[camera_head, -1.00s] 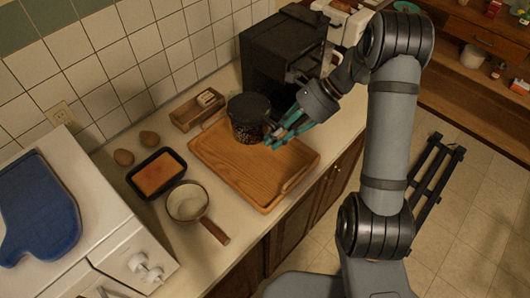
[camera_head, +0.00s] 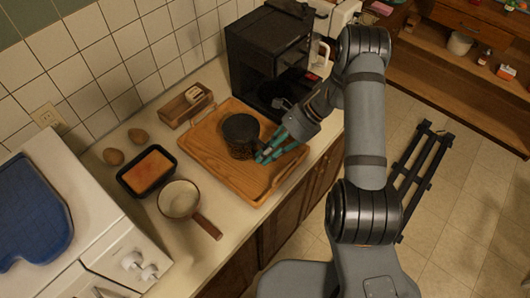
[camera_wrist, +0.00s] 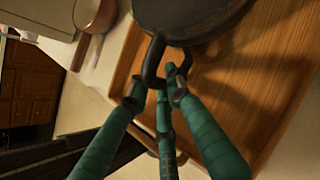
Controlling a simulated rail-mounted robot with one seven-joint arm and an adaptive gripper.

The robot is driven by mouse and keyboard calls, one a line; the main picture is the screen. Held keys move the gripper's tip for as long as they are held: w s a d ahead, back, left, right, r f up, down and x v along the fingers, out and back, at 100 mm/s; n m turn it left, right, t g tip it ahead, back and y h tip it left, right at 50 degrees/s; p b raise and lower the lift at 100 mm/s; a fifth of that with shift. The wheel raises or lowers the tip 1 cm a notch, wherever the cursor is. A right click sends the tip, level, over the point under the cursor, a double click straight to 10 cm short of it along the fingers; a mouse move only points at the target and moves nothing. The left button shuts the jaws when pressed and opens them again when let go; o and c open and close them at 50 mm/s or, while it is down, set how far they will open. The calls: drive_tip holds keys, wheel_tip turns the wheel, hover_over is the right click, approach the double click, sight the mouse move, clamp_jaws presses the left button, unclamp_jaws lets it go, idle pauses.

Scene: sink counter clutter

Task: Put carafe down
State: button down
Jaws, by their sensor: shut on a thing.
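The carafe (camera_head: 241,134) is dark with a black lid and patterned sides. It is over the middle of the wooden tray (camera_head: 206,161), upright as far as I can tell. In the wrist view, its rounded dark body (camera_wrist: 190,18) is at the top, with its looped black handle (camera_wrist: 152,62) reaching down between my fingers. My gripper (camera_head: 268,154), with green fingers, is shut on the handle from the right; it also shows in the wrist view (camera_wrist: 160,92). Whether the carafe's base touches the tray is hard to tell.
A black coffee machine (camera_head: 268,50) stands behind the tray. A wooden box (camera_head: 186,106) is at the back left. A loaf pan (camera_head: 148,171), a saucepan (camera_head: 180,199) and two brown eggs (camera_head: 126,146) sit left of the tray. The tray's front right part is clear.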

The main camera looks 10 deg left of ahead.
drive_tip(key=shift+f+b, duration=0.2)
drive_tip(key=shift+b, duration=0.1)
drive_tip(key=c, duration=1.6)
unclamp_jaws()
drive_tip(key=shift+r, duration=0.1)
drive_tip(key=shift+c, duration=0.2)
drive_tip(key=shift+r, duration=0.15)
drive_tip(key=b+v, duration=0.3)
drive_tip(key=v, duration=0.9)
drive_tip(key=shift+d, duration=0.1)
